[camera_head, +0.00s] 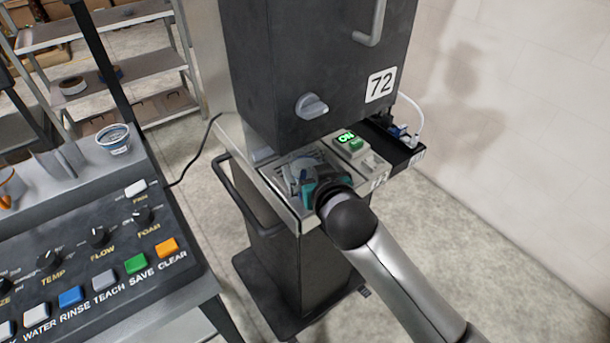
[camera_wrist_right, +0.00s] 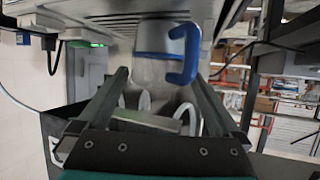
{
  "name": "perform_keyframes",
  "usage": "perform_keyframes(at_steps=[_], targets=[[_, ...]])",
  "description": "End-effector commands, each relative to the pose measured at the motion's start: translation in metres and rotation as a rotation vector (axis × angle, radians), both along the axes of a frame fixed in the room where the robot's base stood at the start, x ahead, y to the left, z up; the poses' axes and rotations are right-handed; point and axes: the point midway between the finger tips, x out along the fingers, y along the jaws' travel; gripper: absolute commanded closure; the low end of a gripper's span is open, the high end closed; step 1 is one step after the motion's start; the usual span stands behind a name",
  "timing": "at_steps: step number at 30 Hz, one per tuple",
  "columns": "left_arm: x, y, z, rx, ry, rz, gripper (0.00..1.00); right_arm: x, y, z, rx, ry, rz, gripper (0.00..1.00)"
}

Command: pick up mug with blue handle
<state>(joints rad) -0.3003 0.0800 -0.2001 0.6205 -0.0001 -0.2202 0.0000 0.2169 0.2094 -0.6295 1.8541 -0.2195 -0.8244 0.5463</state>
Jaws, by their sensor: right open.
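The mug (camera_wrist_right: 155,70) looks clear and glassy, with a blue band and a blue handle (camera_wrist_right: 190,50) on its right side in the right wrist view. It stands just ahead of my right gripper, between the lines of its two fingers. My right gripper (camera_wrist_right: 158,82) is open, its fingers spread on either side; I cannot tell whether they touch the mug. In the head view my right gripper (camera_head: 308,182) is over the tray under the dark dispenser marked 72 (camera_head: 330,60), and the gripper and arm largely hide the mug there. My left gripper is not in view.
The dispenser body overhangs the tray (camera_head: 287,213) closely. A lit green ON sign (camera_head: 346,137) and button sit right of the gripper. Pale curved loops (camera_wrist_right: 186,116) show below the mug. A control panel (camera_head: 85,255) with a cup (camera_head: 114,140) stands left.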

Motion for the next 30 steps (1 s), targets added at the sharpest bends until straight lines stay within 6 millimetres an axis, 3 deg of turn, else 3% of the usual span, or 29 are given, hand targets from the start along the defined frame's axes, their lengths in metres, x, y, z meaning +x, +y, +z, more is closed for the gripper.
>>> perform_keyframes(at_steps=[5,18,27,30], targets=[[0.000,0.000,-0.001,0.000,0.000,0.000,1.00,0.007,0.002,-0.002,0.001,-0.001,0.001,0.00],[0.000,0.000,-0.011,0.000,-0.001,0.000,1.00,0.050,0.013,-0.013,0.000,0.000,0.001,0.00],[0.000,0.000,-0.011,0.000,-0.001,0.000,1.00,0.052,0.013,-0.013,0.001,0.000,0.002,0.00],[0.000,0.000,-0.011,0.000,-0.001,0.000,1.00,0.052,0.013,-0.013,0.000,0.000,0.001,0.09]])
